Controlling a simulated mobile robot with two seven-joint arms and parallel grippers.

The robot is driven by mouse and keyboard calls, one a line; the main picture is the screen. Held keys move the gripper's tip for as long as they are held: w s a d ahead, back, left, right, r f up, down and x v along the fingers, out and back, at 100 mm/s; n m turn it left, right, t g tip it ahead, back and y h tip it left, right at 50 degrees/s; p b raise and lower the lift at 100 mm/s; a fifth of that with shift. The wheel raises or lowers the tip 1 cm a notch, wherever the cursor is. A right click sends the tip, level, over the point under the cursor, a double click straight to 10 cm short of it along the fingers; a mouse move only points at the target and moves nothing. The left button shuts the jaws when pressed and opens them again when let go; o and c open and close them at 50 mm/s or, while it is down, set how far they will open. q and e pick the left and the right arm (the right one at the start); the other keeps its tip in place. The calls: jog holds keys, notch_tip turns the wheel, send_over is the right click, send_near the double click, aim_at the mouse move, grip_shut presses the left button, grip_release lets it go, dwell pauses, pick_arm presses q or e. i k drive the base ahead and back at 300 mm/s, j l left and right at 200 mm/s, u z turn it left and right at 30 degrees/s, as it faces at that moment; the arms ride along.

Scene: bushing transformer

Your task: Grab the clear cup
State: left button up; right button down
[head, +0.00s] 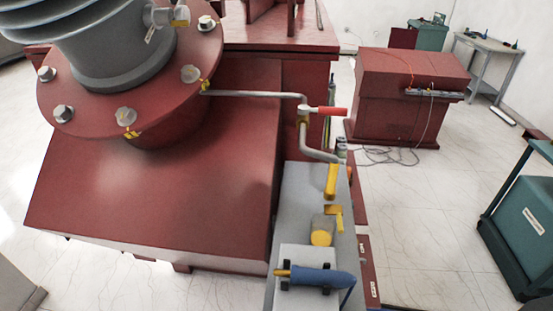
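I cannot clearly make out a clear cup. Neither my left nor my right gripper is in view, and nothing is seen touching the cylinder.
A large red transformer (150,190) fills the left.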

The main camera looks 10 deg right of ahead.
aim_at(323, 228)
jog(key=l+u, duration=0.85)
jog(key=l, duration=0.15)
jog(key=k+l+u, duration=0.1)
jog(key=l+u, duration=0.35)
jog(key=k+l+u, duration=0.2)
jog(key=l+u, duration=0.2)
jog(key=k+l+u, duration=0.2)
jog(key=l+u, duration=0.25)
jog(key=j, duration=0.1)
